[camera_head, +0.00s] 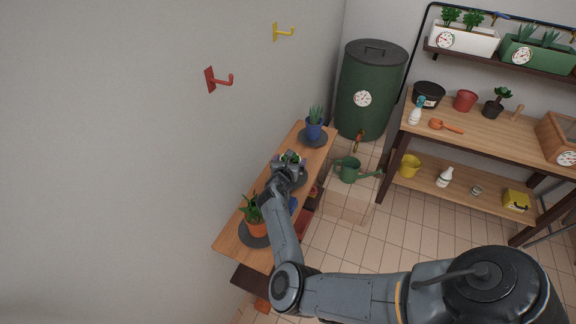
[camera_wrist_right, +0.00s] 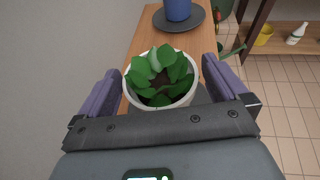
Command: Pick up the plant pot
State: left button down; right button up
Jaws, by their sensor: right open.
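A white pot (camera_wrist_right: 161,104) with a leafy green plant stands on a dark round saucer (camera_wrist_right: 203,110) on the wooden bench (camera_head: 312,174). My right gripper (camera_head: 290,162) is over the middle of that bench and hides most of this pot in the head view. In the right wrist view the gripper is open, with its purple fingers on either side of the pot; I cannot tell whether they touch it. A blue pot (camera_head: 314,131) with a spiky plant stands at the far end, and an orange pot (camera_head: 257,229) at the near end. My left gripper is not in view.
The wall (camera_head: 130,150) runs close along the bench's left side. A red hook (camera_head: 218,79) and a yellow hook (camera_head: 283,32) stick out from it. A green barrel (camera_head: 370,85), a watering can (camera_head: 349,170) and a wooden workbench (camera_head: 480,130) stand beyond, to the right.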

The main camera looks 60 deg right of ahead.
jog(key=shift+x, duration=0.9)
jog(key=shift+a, duration=0.2)
jog(key=shift+c, duration=0.8)
jog(key=c, duration=0.7)
jog(key=shift+c, duration=1.1)
jog(key=shift+r, duration=0.2)
